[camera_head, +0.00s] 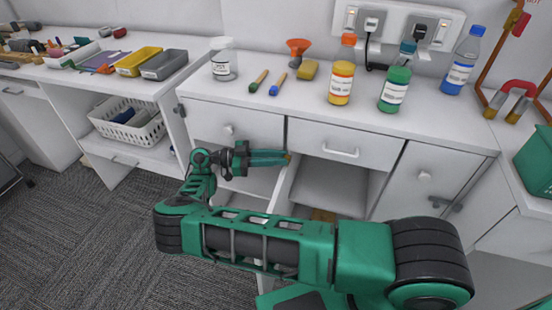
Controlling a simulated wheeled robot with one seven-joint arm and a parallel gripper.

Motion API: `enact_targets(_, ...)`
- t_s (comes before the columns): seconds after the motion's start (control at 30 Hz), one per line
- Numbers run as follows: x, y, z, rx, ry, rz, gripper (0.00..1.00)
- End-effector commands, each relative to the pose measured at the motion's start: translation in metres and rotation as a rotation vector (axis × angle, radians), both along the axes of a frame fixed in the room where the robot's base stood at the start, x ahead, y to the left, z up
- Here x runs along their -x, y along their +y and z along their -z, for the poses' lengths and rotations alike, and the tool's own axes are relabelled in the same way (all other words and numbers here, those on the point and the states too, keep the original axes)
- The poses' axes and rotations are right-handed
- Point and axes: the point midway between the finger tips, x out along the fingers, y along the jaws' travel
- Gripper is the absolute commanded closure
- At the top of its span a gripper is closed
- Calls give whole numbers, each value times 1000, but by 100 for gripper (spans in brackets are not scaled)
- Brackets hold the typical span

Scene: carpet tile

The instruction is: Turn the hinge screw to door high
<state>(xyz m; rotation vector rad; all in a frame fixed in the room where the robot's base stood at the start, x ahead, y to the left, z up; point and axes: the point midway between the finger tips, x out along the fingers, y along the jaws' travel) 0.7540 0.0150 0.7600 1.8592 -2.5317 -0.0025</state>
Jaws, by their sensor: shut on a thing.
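My gripper (286,157) is in front of the white cabinet, at the top of the open middle compartment. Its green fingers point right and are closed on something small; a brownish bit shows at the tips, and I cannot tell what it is. The cabinet door (280,185) stands open, seen nearly edge-on, just below the fingertips. No hinge screw can be made out there; the fingers and my arm cover part of the door and the compartment. Dark hinge fittings show on the cabinet at the left (180,110) and at the lower right (456,208).
Above, the counter (300,108) holds a beaker (223,64), a yellow bottle (341,84), a green bottle (395,90) and a blue bottle (463,66). A drawer (342,145) sits right of the gripper. A white basket (128,128) is on the left shelf. Carpet is clear at lower left.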

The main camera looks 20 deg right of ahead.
Motion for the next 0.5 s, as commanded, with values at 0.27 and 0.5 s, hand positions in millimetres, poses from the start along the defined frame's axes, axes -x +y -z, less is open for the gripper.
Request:
enact_targets(0.27,-3,-2,-2,5,0,-1,100)
enact_targets(0.5,-3,-2,-2,5,0,0,65)
